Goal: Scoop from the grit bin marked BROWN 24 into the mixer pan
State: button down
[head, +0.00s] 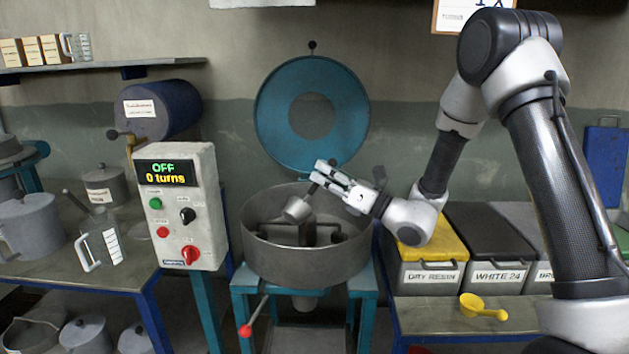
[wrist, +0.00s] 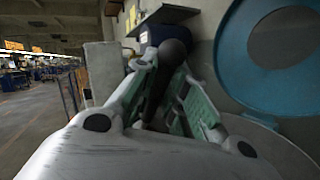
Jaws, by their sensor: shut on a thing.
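My gripper (head: 322,176) is shut on the dark handle of a grey metal scoop (head: 298,208). In the wrist view the gripper's fingers (wrist: 172,95) close around the dark handle (wrist: 170,60). The scoop's cup is tilted and hangs over the left middle of the mixer pan (head: 268,258); its contents cannot be made out. The pan is open, with dark mixing arms inside, and its round blue lid (head: 275,120) is raised behind it. The bin at the right (head: 541,278) has a label partly hidden by my arm, starting "BRO".
A control box (head: 178,165) left of the pan reads "OFF, 0 turns". The DRY RESIN bin (head: 431,277) with a yellow lid and the WHITE 24 bin (head: 495,277) stand right of the pan. A yellow scoop (head: 484,307) lies before them. A clear jug (head: 100,245) stands left.

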jog(key=w+d+f+m+t+h, duration=0.2)
jog(key=w+d+m+t, duration=0.2)
jog(key=m, duration=0.6)
jog(key=shift+w+d+f+m+h, duration=0.3)
jog(key=shift+w+d+f, duration=0.15)
jog(key=shift+w, duration=0.75)
jog(key=s+a+n+g, duration=0.4)
jog(key=s+a+n, duration=0.2)
jog(key=n, duration=0.7)
jog(key=s+a+n+g+y, duration=0.1)
jog(key=s+a+n+g, duration=0.4)
jog(key=s+n, duration=0.5)
jog(key=shift+s+a+f+n+g, duration=0.25)
jog(key=shift+a+n, duration=0.45)
jog(key=shift+n, duration=0.8)
jog(key=shift+r, duration=0.1)
